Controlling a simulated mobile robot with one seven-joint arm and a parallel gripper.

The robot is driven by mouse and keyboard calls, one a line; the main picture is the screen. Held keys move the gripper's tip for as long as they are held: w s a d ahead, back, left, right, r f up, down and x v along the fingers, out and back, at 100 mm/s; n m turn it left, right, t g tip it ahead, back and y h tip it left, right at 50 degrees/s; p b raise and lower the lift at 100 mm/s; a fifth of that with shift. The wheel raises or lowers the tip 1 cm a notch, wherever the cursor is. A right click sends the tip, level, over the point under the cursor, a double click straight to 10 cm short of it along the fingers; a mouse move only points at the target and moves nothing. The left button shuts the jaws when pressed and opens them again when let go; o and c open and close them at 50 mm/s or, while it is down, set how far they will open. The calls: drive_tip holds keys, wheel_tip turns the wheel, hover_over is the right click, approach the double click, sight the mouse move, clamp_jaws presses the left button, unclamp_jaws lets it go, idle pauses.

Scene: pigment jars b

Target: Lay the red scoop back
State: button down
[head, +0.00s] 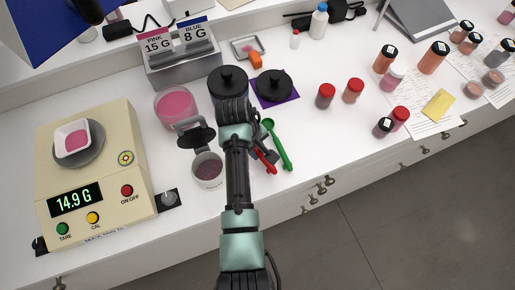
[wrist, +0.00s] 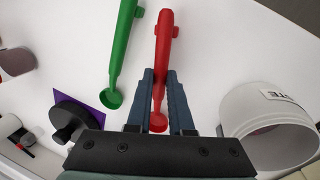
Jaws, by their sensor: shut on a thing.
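The red scoop (wrist: 165,45) runs up the wrist view between the two fingers of my gripper (wrist: 160,85). The fingers are shut on its shaft; its small bowl lies between them, near my palm. In the head view, the red scoop (head: 267,167) shows beside my arm, partly hidden by my gripper (head: 260,154). The green scoop (wrist: 121,45) lies on the white counter just left of it in the wrist view and right of it in the head view (head: 279,150). I cannot tell whether the red scoop touches the counter.
An open jar (head: 208,172) stands left of my gripper, close by. A black lid (head: 274,86) rests on a purple mat (head: 291,96). The scale (head: 110,135) reads 14.9 G under a dish of pink powder (head: 73,138). Red-capped jars (head: 325,96) stand right; the front edge is near.

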sight(257, 153)
drive_tip(key=shift+f, duration=0.3)
idle(0.5)
drive_tip(key=c, duration=0.7)
unclamp_jaws()
drive_tip(key=shift+c, duration=0.2)
drive_tip(key=shift+r, duration=0.1)
drive_tip(key=p+v, duration=0.3)
drive_tip(key=p, duration=0.1)
drive_tip(key=d+p+v, duration=0.1)
drive_tip(key=p+v, duration=0.1)
drive_tip(key=shift+w+r, duration=0.3)
drive_tip(key=shift+r, duration=0.2)
